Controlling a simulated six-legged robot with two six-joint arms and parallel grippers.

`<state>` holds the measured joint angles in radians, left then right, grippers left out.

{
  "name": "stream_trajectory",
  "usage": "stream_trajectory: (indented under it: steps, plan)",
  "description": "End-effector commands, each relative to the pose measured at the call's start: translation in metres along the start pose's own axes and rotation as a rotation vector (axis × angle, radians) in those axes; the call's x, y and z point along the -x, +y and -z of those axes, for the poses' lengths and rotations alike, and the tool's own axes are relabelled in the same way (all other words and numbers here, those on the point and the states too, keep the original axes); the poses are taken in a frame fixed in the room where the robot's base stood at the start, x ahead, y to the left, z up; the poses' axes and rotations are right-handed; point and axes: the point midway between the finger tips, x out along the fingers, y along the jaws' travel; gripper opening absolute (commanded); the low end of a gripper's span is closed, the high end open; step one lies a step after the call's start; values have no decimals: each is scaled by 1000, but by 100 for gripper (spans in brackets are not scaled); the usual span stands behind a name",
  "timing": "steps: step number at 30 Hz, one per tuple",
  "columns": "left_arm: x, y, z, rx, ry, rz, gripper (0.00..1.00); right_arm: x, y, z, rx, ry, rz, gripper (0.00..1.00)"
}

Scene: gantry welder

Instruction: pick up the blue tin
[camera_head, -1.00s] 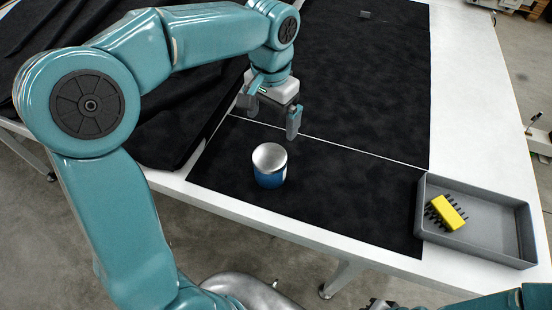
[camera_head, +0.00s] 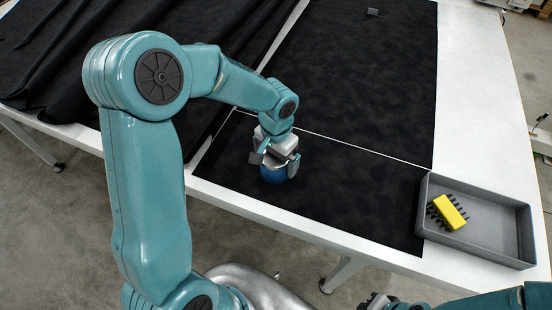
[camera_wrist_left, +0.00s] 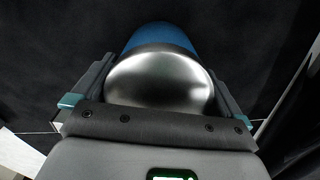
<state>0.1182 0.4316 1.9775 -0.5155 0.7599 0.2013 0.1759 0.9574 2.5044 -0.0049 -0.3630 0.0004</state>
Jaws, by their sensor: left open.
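The blue tin (camera_head: 273,175) with a silver lid stands upright on the black cloth near the table's front edge. My left gripper (camera_head: 276,165) is over the tin in the head view, with a finger on either side of its upper part. In the left wrist view, the tin's shiny lid (camera_wrist_left: 160,82) and blue side lie between the two open fingers. Whether the fingers touch the tin is hard to tell. Part of the tin's lid is hidden by the gripper in the head view. My right gripper (camera_head: 380,302) only partly shows at the bottom edge.
A grey tray (camera_head: 490,252) with a yellow brush (camera_head: 449,212) stands at the right on the white table (camera_head: 470,110). A small grey block (camera_head: 372,12) lies far back on the cloth. Cloth between tin and tray is clear. Bunched black fabric (camera_head: 110,50) lies at left.

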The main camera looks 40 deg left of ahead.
Motion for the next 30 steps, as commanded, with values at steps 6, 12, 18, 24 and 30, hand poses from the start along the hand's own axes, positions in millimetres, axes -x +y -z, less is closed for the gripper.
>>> stream_trajectory:
  steps: [6,12,18,24,30]
  plan:
    - [-4,0,0,-1,2,0,100,0,0,0,0,-1,0,0]
    - [-4,0,0,-1,1,0,51,0,0,0,0,0,0,0]
    - [-4,0,0,-1,0,0,43,0,0,0,0,0,0,0]
    - [3,0,0,0,0,1,43,-1,0,0,0,0,0,0]
    - [37,0,2,0,8,2,43,-3,1,0,0,0,0,0]
